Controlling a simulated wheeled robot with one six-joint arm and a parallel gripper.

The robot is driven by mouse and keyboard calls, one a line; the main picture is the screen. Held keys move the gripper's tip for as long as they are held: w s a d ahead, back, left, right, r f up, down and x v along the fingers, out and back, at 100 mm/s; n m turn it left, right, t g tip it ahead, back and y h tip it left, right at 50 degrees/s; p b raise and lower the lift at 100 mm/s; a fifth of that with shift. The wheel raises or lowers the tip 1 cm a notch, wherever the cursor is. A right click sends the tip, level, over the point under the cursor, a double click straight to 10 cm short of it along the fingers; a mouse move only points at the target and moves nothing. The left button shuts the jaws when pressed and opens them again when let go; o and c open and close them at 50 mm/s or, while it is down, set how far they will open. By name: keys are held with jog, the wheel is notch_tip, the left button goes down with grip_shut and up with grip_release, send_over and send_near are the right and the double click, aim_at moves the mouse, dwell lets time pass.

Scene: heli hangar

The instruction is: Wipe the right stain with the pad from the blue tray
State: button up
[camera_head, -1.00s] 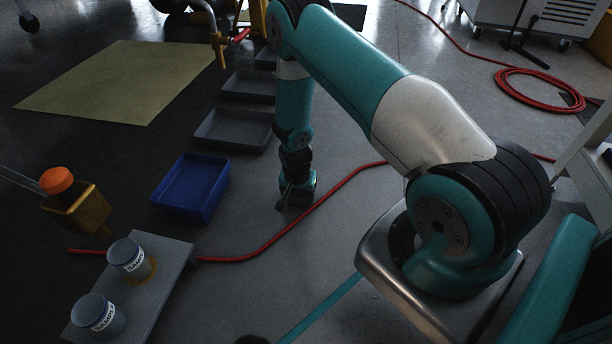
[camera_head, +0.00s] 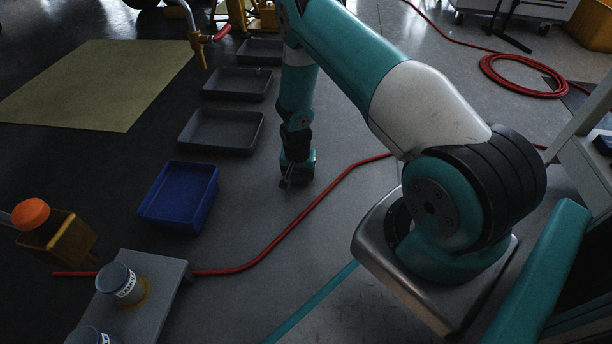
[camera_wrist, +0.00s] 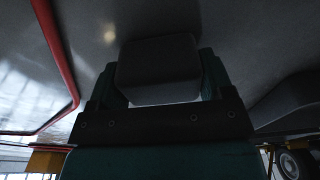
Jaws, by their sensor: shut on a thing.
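My gripper (camera_wrist: 158,75) is shut on a dark grey block-shaped pad (camera_wrist: 158,66), which sits between its two teal fingers in the wrist view. In the head view my gripper (camera_head: 287,183) hangs low over the floor, right of the blue tray (camera_head: 148,216); the pad is too small and dark to make out there. The blue tray lies on the floor and looks empty. I cannot make out a stain for certain; a small pale yellowish mark (camera_wrist: 109,34) shows beyond the pad in the wrist view.
A red hose (camera_head: 262,252) runs across the floor near my gripper. Grey trays (camera_head: 222,148) lie behind the blue tray. A low grey stand (camera_head: 165,266) bears sample jars (camera_head: 118,281). A yellow box with an orange knob (camera_head: 62,240) stands left. A yellowish mat (camera_head: 90,85) lies back left.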

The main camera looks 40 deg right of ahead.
jog(key=shift+w+d, duration=0.75)
jog(key=shift+d, duration=0.2)
jog(key=shift+r+p, duration=0.4)
jog(key=shift+p, duration=0.1)
notch_tip(320, 180, up, 2)
jog(key=shift+r+p, duration=0.1)
jog(key=shift+p, duration=0.25)
notch_tip(320, 180, up, 5)
jog(key=p, duration=0.5)
jog(key=shift+r, duration=0.1)
